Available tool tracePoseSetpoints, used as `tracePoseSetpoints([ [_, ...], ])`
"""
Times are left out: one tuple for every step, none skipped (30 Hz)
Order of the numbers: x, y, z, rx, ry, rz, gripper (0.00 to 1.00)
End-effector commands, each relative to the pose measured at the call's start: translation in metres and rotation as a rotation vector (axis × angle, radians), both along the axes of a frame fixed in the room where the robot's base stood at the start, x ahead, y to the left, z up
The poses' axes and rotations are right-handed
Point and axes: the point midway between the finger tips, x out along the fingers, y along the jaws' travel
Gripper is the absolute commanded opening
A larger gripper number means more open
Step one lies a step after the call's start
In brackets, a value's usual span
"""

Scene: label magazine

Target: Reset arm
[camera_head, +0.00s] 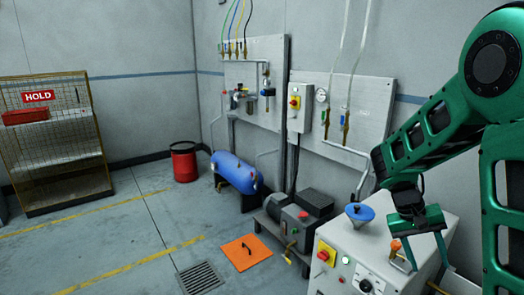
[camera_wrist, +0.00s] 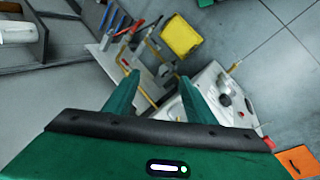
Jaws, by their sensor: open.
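My green arm reaches in from the right in the head view. It bends down to my gripper (camera_head: 428,262), which hangs with its fingers pointing downward over the right side of a white machine (camera_head: 375,262). In the wrist view my gripper (camera_wrist: 158,78) has its two green fingers spread apart, with nothing held between them. The white machine (camera_wrist: 207,82) shows beyond and to the right of the fingers there. I cannot tell how close the fingertips are to it.
A blue funnel (camera_head: 359,214) tops the machine, left of my gripper. A grey pump (camera_head: 297,226), blue tank (camera_head: 234,172), orange mat (camera_head: 246,252) and red drum (camera_head: 184,162) stand or lie farther left. A yellow bin (camera_wrist: 180,37) and tools lie beyond the fingers. Open floor spreads left.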

Motion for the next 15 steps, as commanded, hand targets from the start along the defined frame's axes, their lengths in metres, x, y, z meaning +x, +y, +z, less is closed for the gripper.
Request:
tracePoseSetpoints([
  [-0.014, -0.004, 0.009, 0.032, -0.014, -0.022, 0.5],
  [-0.022, -0.006, 0.013, 0.051, -0.02, -0.032, 0.5],
  [-0.033, -0.008, 0.017, 0.077, -0.028, -0.044, 0.5],
  [-0.04, -0.009, 0.021, 0.095, -0.034, -0.054, 0.5],
  [-0.049, -0.01, 0.024, 0.113, -0.04, -0.064, 0.5],
  [-0.059, -0.01, 0.029, 0.137, -0.05, -0.074, 0.5],
  [-0.068, -0.011, 0.032, 0.154, -0.056, -0.083, 0.5],
  [-0.076, -0.01, 0.036, 0.172, -0.063, -0.09, 0.5],
  [-0.086, -0.01, 0.039, 0.193, -0.074, -0.1, 0.5],
  [-0.094, -0.01, 0.042, 0.209, -0.081, -0.107, 0.5],
  [-0.103, -0.009, 0.045, 0.225, -0.089, -0.113, 0.5],
  [-0.113, -0.008, 0.049, 0.246, -0.101, -0.122, 0.5],
  [-0.121, -0.007, 0.051, 0.261, -0.109, -0.128, 0.5],
  [-0.13, -0.006, 0.053, 0.276, -0.117, -0.134, 0.5],
  [-0.14, -0.004, 0.056, 0.295, -0.129, -0.141, 0.5],
])
